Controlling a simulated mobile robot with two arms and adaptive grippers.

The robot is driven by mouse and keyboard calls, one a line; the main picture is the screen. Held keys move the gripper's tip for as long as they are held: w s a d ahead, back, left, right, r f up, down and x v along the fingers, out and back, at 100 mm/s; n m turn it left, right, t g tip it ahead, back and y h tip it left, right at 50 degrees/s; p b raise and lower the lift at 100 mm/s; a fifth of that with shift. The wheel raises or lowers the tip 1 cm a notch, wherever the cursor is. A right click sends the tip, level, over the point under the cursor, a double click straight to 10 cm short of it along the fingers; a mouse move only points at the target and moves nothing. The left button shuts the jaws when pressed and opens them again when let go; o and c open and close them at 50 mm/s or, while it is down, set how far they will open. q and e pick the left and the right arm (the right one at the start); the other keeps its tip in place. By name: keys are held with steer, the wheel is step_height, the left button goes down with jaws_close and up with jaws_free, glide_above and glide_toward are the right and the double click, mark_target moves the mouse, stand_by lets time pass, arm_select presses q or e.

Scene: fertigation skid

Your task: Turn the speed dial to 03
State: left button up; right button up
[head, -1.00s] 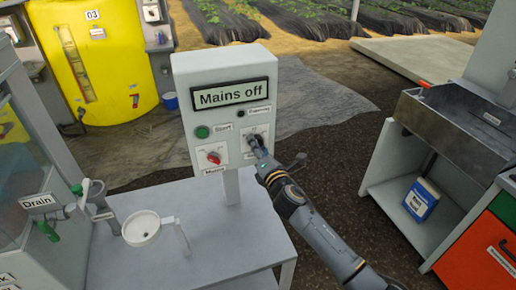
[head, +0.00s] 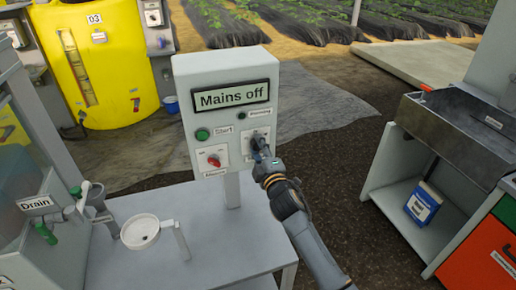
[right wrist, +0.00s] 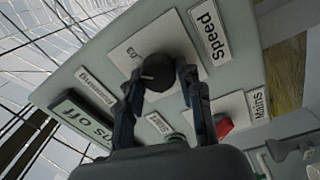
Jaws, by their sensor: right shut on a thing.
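The speed dial is a black knob (right wrist: 158,72) on a white plate beside the label "Speed" (right wrist: 208,33) in the right wrist view. In the head view my right gripper (head: 258,146) reaches the dial's plate (head: 248,140) at the panel's lower right and covers most of the dial. In the right wrist view the fingers of my right gripper (right wrist: 160,82) are closed on the knob, one on each side. The control panel (head: 225,70) has a display (head: 232,97) that reads "Mains off". My left gripper is not in view.
The panel also carries a green start button (head: 202,134) and a red mains switch (head: 213,160). A white bench (head: 200,245) stands below with a round white cup (head: 140,232). A metal sink (head: 460,120) stands at the right. A yellow tank (head: 95,60) is behind.

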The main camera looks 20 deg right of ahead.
steer(key=shift+m, duration=1.9)
steer(key=o, duration=1.2)
steer(key=shift+c, duration=0.2)
steer(key=s, duration=1.2)
steer(key=shift+f, duration=0.25)
steer(key=shift+d, duration=0.1)
